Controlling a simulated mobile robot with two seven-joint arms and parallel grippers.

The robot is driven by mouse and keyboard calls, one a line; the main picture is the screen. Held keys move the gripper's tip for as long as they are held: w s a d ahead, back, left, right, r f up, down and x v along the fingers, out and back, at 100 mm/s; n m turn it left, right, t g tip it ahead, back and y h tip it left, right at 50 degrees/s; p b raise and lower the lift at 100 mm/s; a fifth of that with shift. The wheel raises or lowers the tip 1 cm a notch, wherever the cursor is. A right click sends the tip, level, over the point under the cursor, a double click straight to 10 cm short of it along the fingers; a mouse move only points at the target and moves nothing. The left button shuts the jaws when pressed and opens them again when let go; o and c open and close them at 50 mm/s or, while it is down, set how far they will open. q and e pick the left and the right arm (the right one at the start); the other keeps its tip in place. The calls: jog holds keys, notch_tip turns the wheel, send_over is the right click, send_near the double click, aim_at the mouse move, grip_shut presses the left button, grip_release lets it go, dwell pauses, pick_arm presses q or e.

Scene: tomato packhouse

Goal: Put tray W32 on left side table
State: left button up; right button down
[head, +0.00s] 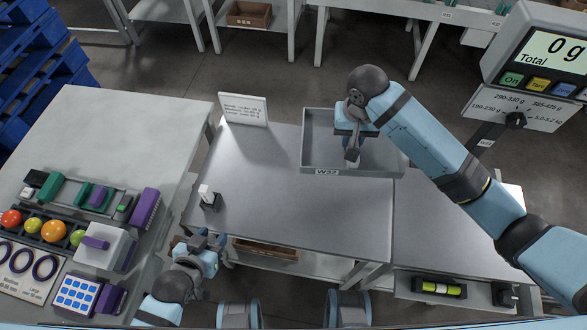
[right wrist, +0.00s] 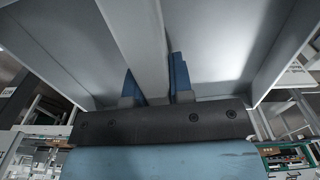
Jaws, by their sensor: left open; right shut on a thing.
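Tray W32 (head: 312,150) is a grey, open, shallow tray with its label on the near wall. It appears at the back right of the middle metal table, overlapping its far edge. I cannot tell whether it rests there or hangs just above. My right gripper (head: 352,150) reaches down inside it and is shut on its central bar. In the right wrist view, the blue fingers (right wrist: 153,85) stand on both sides of the bar of the tray (right wrist: 210,50). My left gripper (head: 207,240) is open and empty at the middle table's front left. The left side table (head: 110,120) is pale grey.
The left side table's far part is bare; its near part holds tomatoes (head: 53,231), a grey-purple device (head: 103,245) and gauges. A sign (head: 243,109) and a small white-topped block (head: 208,196) stand on the middle table (head: 290,215). A scale display (head: 545,55) reads 0 g.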

aim_at(335, 166)
jog(key=shift+m, duration=0.7)
jog(key=s+a+p, duration=0.2)
jog(key=s, duration=0.1)
jog(key=s+a, duration=0.2)
jog(key=shift+s+f+p, duration=0.2)
jog(key=shift+s+p, duration=0.05)
jog(key=shift+p, duration=0.15)
jog(key=shift+s+f, duration=0.1)
jog(key=shift+f, duration=0.25)
notch_tip(335, 166, down, 20)
jog(key=shift+a+r+b, duration=0.1)
jog(key=shift+r+b, duration=0.1)
jog(key=shift+b, duration=0.6)
jog(key=c, duration=1)
grip_release()
jog(key=shift+f, duration=0.15)
